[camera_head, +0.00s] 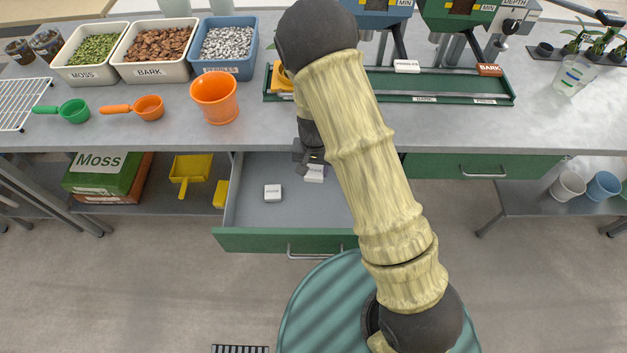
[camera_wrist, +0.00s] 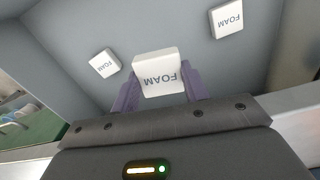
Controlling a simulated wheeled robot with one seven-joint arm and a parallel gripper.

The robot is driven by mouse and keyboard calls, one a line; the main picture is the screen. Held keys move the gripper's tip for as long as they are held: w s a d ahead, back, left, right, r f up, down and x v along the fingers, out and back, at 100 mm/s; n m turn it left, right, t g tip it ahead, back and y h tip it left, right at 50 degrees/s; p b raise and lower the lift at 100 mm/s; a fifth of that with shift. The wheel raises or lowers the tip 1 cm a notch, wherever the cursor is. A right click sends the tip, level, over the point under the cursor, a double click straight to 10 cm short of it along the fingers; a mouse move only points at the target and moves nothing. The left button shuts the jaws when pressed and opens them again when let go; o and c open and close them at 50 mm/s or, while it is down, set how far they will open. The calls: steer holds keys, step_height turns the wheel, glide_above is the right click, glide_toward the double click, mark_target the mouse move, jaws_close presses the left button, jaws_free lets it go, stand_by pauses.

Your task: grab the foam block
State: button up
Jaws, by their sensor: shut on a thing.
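In the wrist view a white foam block (camera_wrist: 158,72) marked FOAM sits between the two purple fingers of my gripper (camera_wrist: 160,88), which are shut on its sides. A second foam block (camera_wrist: 104,63) lies to its left and a third foam block (camera_wrist: 227,19) to its upper right, both apart from my fingers. In the head view my gripper (camera_head: 311,163) reaches down into the open drawer (camera_head: 245,215). Two white blocks show there, one left of my gripper (camera_head: 272,193) and one just below it (camera_head: 314,174). My arm hides part of the drawer.
The drawer's green front (camera_head: 270,240) and side walls surround my gripper. The bench (camera_head: 180,130) above holds an orange pot (camera_head: 215,98), scoops and bins of moss, bark (camera_head: 155,50) and pebbles. A green tray rack (camera_head: 440,87) stands behind my arm.

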mark_target(314, 170)
step_height(314, 170, up, 6)
steer(key=shift+r, duration=0.1)
